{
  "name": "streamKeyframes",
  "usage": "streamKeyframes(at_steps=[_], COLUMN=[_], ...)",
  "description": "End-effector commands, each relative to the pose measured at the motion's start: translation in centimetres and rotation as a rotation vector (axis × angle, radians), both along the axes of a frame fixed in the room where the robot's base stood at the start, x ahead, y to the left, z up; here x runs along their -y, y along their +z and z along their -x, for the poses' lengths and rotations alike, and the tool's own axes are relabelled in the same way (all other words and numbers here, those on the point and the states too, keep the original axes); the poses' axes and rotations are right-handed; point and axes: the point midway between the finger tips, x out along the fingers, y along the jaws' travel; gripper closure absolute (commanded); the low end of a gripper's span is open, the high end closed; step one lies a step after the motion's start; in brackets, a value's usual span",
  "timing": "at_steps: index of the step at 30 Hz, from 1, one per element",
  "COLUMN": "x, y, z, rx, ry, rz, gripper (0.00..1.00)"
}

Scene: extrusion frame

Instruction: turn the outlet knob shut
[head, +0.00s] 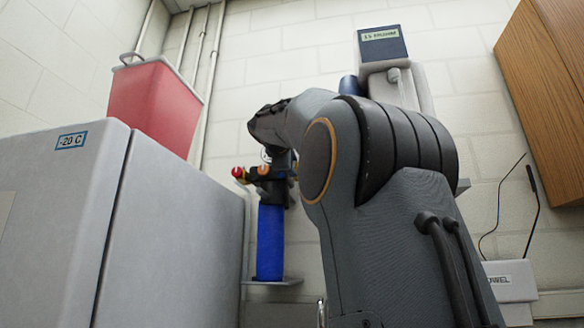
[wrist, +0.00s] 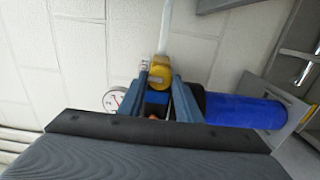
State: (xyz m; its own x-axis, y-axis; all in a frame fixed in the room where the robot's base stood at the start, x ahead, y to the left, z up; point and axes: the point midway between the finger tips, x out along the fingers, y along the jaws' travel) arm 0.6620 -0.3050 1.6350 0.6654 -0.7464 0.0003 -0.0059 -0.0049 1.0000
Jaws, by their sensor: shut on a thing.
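A blue gas cylinder (head: 270,243) stands upright on a small shelf by the wall in the head view, with dark fittings at its top. In the wrist view the cylinder (wrist: 245,110) lies sideways at the right. My gripper (wrist: 162,88) is at these fittings, one finger on each side of a small blue piece, which looks like the outlet knob (wrist: 157,97). The gripper is shut on it. A round white gauge (wrist: 115,98) is left of the fingers. My wrist hides part of the fittings.
A grey freezer (head: 165,235) marked -20 C stands at the left, with a red bin (head: 155,103) on it. The cylinder's shelf (head: 272,282) is close to the freezer's side. A wooden cabinet (head: 548,85) hangs at the upper right. A wall dispenser (head: 382,52) is behind my arm.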

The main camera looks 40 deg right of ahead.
Motion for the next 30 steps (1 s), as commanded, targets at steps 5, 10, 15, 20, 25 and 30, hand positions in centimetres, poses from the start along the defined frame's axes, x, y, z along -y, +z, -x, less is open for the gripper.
streamKeyframes(at_steps=[5,10,15,20,25,30], x=[0.0,0.0,0.0,0.0,-0.1,-1.4], y=[-0.1,-0.1,-0.1,-0.1,0.0,0.0], z=[0.0,0.0,0.0,0.0,0.1,1.2], rx=[0.005,0.004,0.004,0.005,0.005,0.007], ry=[-0.001,-0.001,-0.001,-0.001,0.0,0.002], rz=[-0.008,-0.008,-0.008,-0.007,-0.006,-0.005], gripper=[0.91,0.91,0.55,0.51,0.51,0.51])
